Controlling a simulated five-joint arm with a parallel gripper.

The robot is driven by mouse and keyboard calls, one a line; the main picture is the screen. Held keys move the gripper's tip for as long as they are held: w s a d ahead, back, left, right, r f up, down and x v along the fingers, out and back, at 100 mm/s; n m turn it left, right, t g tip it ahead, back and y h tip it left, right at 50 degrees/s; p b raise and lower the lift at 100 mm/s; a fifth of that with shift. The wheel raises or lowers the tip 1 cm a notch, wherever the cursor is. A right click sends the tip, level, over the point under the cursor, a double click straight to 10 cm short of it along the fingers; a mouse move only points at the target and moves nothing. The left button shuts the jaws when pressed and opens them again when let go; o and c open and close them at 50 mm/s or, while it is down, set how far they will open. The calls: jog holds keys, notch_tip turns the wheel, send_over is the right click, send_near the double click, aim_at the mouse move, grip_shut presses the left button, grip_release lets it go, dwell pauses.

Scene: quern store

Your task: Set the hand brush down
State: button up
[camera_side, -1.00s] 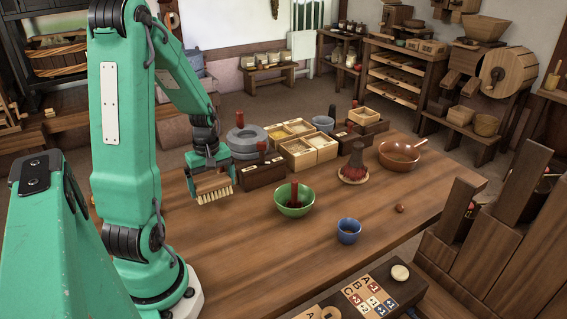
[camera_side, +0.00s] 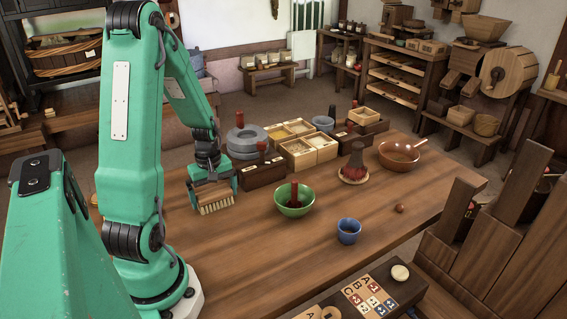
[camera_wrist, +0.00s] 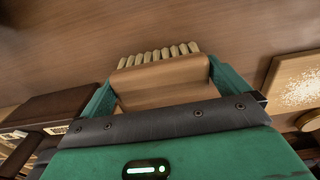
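The hand brush (camera_side: 215,198) has a tan wooden block and pale bristles that point down. It is low over the wooden table (camera_side: 260,255); I cannot tell whether the bristles touch the top. My gripper (camera_side: 213,188) has its green fingers on both sides of the wooden block. In the wrist view the brush (camera_wrist: 163,75) spans the space between the fingertips (camera_wrist: 160,85), with no clear gap at either side. Its bristles show beyond the block, over bare wood.
A dark labelled box (camera_side: 262,173) stands just right of the brush, with a grey round stone (camera_side: 246,142) behind. A green bowl (camera_side: 294,207) with a red-brown tool and a blue cup (camera_side: 348,231) stand farther right. The table in front of the brush is clear.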

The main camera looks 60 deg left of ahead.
aim_at(214, 191)
jog(key=shift+r, duration=0.25)
notch_tip(214, 191, up, 12)
dwell(0.8)
dwell(0.5)
jog(key=d+r+m+t, duration=0.2)
jog(key=d+r+m, duration=0.3)
jog(key=d+m, duration=0.4)
jog(key=d+r+m+t, duration=0.3)
jog(key=d+m, duration=0.6)
jog(key=d, duration=0.6)
notch_tip(214, 191, up, 3)
jog(key=shift+w+d+f+t, duration=0.1)
jog(key=shift+w+d+t, duration=0.1)
jog(key=shift+d+t, duration=0.1)
